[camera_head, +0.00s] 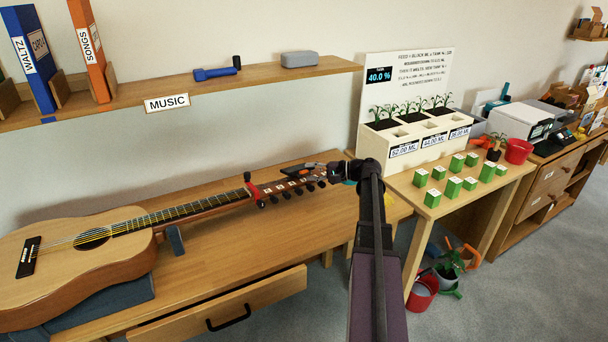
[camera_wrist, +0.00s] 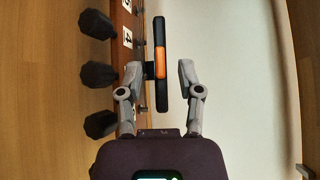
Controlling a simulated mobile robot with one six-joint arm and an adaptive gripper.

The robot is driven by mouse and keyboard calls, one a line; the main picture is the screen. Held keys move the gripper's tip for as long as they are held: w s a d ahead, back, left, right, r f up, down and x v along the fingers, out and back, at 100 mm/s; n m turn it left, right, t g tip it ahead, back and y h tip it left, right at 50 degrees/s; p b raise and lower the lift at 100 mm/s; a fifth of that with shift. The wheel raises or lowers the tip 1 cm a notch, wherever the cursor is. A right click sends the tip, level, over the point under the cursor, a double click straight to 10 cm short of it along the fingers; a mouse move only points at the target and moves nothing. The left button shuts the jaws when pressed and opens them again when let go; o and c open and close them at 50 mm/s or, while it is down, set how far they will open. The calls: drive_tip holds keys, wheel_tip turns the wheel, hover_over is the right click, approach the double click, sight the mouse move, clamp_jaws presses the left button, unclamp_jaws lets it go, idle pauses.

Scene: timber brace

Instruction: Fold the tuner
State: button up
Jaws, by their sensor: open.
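The tuner (camera_wrist: 160,62) is a slim black bar with an orange middle, at the guitar's headstock. In the head view the dark tuner (camera_head: 300,169) stands above the headstock. My gripper (camera_wrist: 161,72) is open, with one grey finger on each side of the tuner in the wrist view; I see no clear contact. In the head view my gripper (camera_head: 346,172) is at the headstock's far end, largely hidden by my own arm. The guitar (camera_head: 80,255) lies face up on the wooden bench, its neck pointing right. The tuner's clip and hinge are not clear.
Black tuning pegs (camera_wrist: 99,75) stick out beside my gripper. A red capo-like clamp (camera_head: 254,190) sits on the neck. An open drawer (camera_head: 225,310) juts out in front. A shelf (camera_head: 200,85) hangs above, and a table with green blocks (camera_head: 454,187) stands right.

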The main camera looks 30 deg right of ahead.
sight(299, 170)
drive_tip(key=shift+x, duration=1.25)
drive_tip(key=shift+c, duration=0.2)
clamp_jaws()
